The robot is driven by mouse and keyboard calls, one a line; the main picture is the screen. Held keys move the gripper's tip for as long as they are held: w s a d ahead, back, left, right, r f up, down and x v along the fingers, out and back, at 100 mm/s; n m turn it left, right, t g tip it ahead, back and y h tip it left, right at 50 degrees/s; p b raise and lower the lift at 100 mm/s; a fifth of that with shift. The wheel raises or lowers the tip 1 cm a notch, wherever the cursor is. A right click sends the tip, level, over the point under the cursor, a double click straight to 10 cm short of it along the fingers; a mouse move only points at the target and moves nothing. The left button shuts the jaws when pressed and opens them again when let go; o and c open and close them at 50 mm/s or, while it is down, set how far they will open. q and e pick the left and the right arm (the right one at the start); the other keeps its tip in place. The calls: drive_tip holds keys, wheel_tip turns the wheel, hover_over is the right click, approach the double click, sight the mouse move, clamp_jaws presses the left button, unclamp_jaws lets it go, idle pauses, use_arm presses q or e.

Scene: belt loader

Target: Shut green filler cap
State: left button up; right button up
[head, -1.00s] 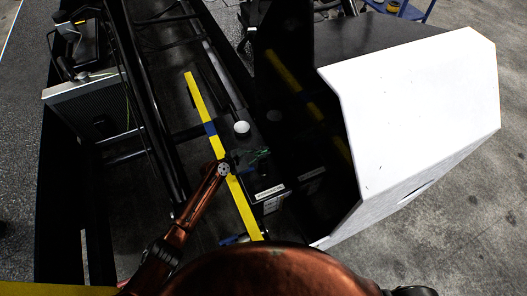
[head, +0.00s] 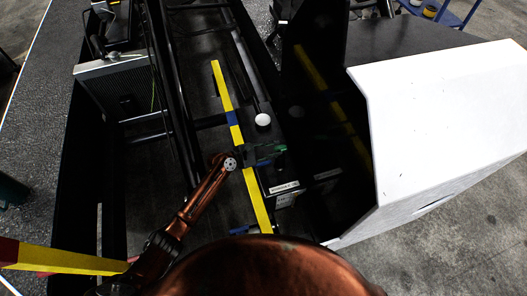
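The green filler cap seems to be the small green shape (head: 280,148) in the dark bay of the loader, right of the yellow strip. It is small and partly hidden, so I cannot tell how far open it is. My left gripper (head: 262,155), dark against dark parts, is at the end of the copper arm, right beside the green shape. I cannot tell whether it touches it, or whether its fingers are open or shut. My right gripper is not in view.
A white round cap (head: 263,120) stands just above the green shape. A yellow strip (head: 228,100) runs along the bay. A large white cover (head: 440,125) stands at the right. Black rails and a grey radiator-like box (head: 112,68) are at the left.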

use_arm(q)
drive_tip(key=v, duration=0.7)
drive_tip(key=shift+s+a, duration=0.15)
drive_tip(key=shift+a, duration=0.05)
